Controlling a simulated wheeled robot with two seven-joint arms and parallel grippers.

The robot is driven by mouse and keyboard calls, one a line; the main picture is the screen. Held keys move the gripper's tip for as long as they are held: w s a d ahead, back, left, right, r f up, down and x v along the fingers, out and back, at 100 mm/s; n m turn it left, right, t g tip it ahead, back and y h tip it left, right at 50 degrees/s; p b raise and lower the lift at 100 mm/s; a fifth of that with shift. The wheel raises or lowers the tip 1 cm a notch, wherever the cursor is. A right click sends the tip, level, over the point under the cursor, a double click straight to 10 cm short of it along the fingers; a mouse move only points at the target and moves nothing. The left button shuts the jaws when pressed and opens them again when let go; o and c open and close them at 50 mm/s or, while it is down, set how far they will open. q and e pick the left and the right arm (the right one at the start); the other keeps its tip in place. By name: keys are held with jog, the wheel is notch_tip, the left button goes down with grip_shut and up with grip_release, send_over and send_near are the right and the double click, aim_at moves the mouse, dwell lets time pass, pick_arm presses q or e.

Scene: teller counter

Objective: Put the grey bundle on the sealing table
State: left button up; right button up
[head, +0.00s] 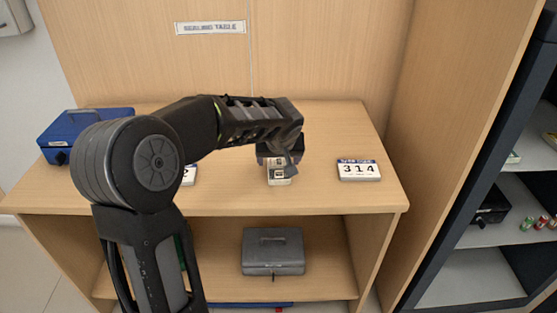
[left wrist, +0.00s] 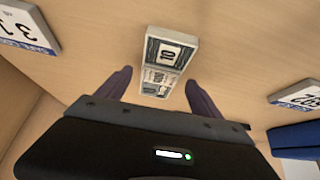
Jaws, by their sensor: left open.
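The grey bundle (head: 278,180), a banded stack of notes, appears to lie on the wooden table top (head: 325,190) under the sign (head: 210,27), which seems to read "sealing table". My left gripper (head: 281,164) is right above the bundle and hides its far part. In the left wrist view the grey bundle (left wrist: 167,52) lies on the wood, its near end between the two spread fingers of my left gripper (left wrist: 159,75). The fingers are open, with gaps on both sides of the bundle. My right gripper is not in view.
A blue box (head: 80,127) sits at the left. A grey cash box (head: 273,252) is on the shelf below. A wooden panel (head: 455,120) bounds the right.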

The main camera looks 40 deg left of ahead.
pick_arm(q)
jog(key=v, duration=1)
jog(key=shift+s+r, duration=0.15)
jog(key=shift+r, duration=0.25)
jog(key=shift+d, duration=0.1)
